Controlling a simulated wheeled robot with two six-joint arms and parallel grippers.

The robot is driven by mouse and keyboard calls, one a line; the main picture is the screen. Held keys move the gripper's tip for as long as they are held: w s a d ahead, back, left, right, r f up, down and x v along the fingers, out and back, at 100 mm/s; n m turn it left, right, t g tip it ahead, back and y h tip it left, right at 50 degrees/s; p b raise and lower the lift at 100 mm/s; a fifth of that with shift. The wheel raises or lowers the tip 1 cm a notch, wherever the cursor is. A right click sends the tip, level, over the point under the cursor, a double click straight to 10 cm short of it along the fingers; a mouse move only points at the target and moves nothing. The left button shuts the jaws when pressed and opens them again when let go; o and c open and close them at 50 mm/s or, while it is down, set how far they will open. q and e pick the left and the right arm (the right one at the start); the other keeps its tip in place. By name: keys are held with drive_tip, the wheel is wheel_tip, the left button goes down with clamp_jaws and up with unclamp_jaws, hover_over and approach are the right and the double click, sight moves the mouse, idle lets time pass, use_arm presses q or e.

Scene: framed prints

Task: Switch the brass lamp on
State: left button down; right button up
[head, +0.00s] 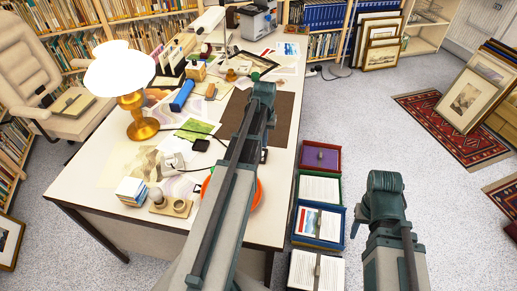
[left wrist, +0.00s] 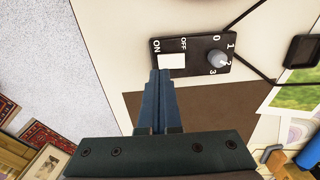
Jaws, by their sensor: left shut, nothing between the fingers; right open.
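The brass lamp (head: 143,128) stands upright at the left of the desk. Its shade (head: 121,70) is bright white; I cannot tell whether it is lit. In the left wrist view a black control box (left wrist: 194,68) lies on the desk. It has a white rocker switch (left wrist: 171,62) between ON and OFF, and a grey knob (left wrist: 217,59) beside a 0–3 scale. My left gripper (left wrist: 159,74) is shut and empty, its tips right at the rocker's lower edge on the ON side; contact is unclear. In the head view my arm hides most of the box. My right gripper (head: 383,193) is open, right of the desk.
A black cable runs from the box past a small black pad (head: 201,145). A brown mat (head: 281,117), prints and a blue roll (head: 182,96) cover the desk. Several trays (head: 318,222) stand along its right side. Open floor lies further right.

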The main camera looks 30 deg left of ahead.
sight(263, 153)
use_arm(q)
wheel_tip(263, 153, up, 3)
drive_tip(key=p, duration=0.2)
drive_tip(key=shift+r+p, duration=0.1)
drive_tip(key=shift+p, duration=0.2)
use_arm(e)
wheel_tip(263, 153, up, 3)
drive_tip(key=shift+r, duration=0.15)
